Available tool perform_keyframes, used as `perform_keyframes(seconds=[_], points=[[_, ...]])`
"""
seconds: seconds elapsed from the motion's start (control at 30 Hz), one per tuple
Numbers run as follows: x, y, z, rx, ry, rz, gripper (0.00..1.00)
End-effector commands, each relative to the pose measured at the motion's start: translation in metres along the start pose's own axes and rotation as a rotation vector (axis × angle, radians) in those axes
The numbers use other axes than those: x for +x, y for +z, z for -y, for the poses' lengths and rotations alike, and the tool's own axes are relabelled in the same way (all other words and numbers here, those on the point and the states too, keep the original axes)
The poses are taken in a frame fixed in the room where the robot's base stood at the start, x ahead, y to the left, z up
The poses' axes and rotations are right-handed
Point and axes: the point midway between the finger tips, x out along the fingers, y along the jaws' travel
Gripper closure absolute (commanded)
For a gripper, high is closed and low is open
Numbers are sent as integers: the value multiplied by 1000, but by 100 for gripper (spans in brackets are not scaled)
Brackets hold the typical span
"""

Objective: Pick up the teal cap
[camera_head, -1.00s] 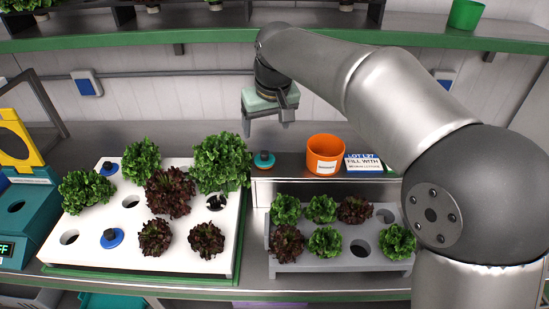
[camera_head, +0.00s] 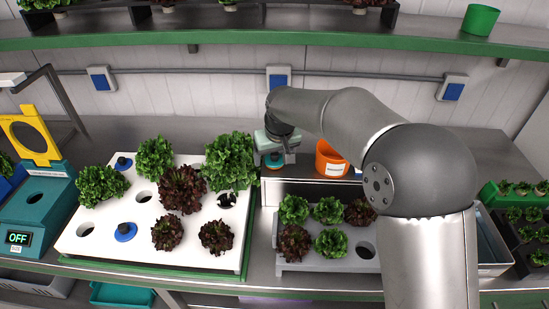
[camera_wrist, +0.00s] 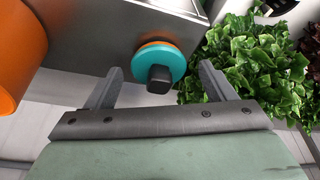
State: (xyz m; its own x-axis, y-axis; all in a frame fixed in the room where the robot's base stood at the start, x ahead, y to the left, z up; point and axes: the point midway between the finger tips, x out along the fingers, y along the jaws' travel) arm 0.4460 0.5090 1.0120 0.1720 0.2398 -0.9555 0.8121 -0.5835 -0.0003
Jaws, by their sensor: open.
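The teal cap (camera_wrist: 159,64) is a round disc with a black knob and an orange layer beneath it. It sits on a grey metal ledge near its edge. My gripper (camera_wrist: 158,80) is open, with its two fingers apart on either side of the black knob in the wrist view; I cannot tell whether they touch it. In the head view the teal cap (camera_head: 274,161) shows just below my gripper (camera_head: 275,151), partly covered by it.
An orange pot (camera_head: 330,160) stands close on the right of the cap. A leafy green lettuce (camera_head: 231,162) in the white tray (camera_head: 110,235) is close on the left. A grey tray (camera_head: 325,264) with lettuces lies in front. A green-edged shelf (camera_head: 230,37) runs above.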

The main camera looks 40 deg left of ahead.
Motion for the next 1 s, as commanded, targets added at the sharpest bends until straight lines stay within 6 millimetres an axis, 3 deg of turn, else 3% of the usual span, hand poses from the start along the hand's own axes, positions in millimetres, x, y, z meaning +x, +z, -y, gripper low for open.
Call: perform_keyframes(seconds=[0.17, 0.33, 0.37, 0.77, 1.0], points=[[0, 0, 0, 0, 0, -1, 23], [0, 0, 0, 0, 0, 0, 68], [0, 0, 0, 0, 0, 0, 70], [-2, -1, 0, 1, 1, -1, 70], [-26, -9, -1, 1, 1, -5, 70]])
